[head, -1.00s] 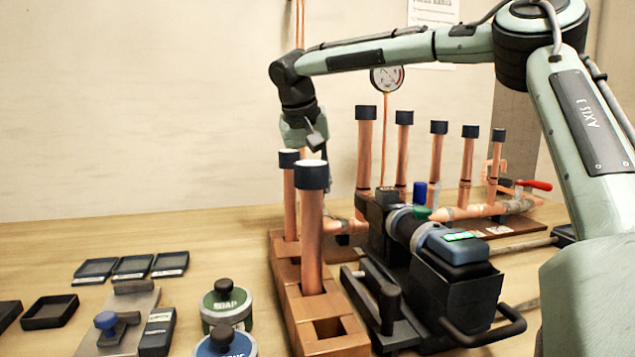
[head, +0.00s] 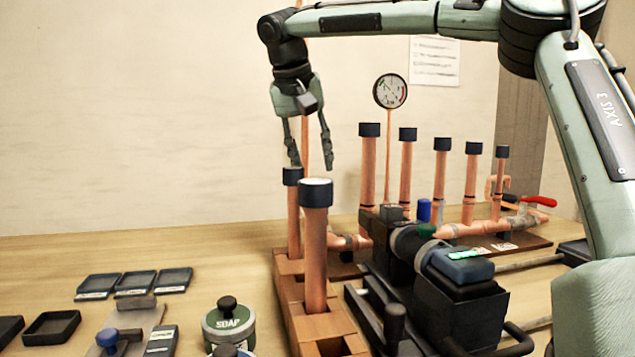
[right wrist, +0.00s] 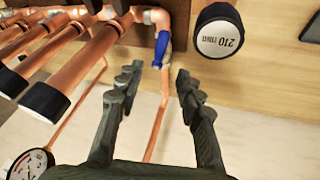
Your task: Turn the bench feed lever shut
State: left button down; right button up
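My right gripper (head: 310,163) hangs fingers-down above and behind the capped tubes in the wooden rack. It is open and empty; the right wrist view shows its two fingers apart (right wrist: 157,82). A red lever (head: 538,200) sits at the right end of the copper manifold (head: 470,226). I cannot tell from labels which is the bench feed lever. My left gripper is out of view.
Two dark-capped tubes (head: 314,250) stand in the wooden rack (head: 322,325), close to my right gripper. Several capped risers (head: 368,165), a gauge (head: 390,91) and a black clamp machine (head: 458,300) are to the right. Trays (head: 174,281) and a soap pot (head: 229,322) lie at left.

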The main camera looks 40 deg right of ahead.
jog(key=v, duration=0.2)
jog(key=shift+a+r, duration=0.1)
jog(key=shift+r, duration=0.2)
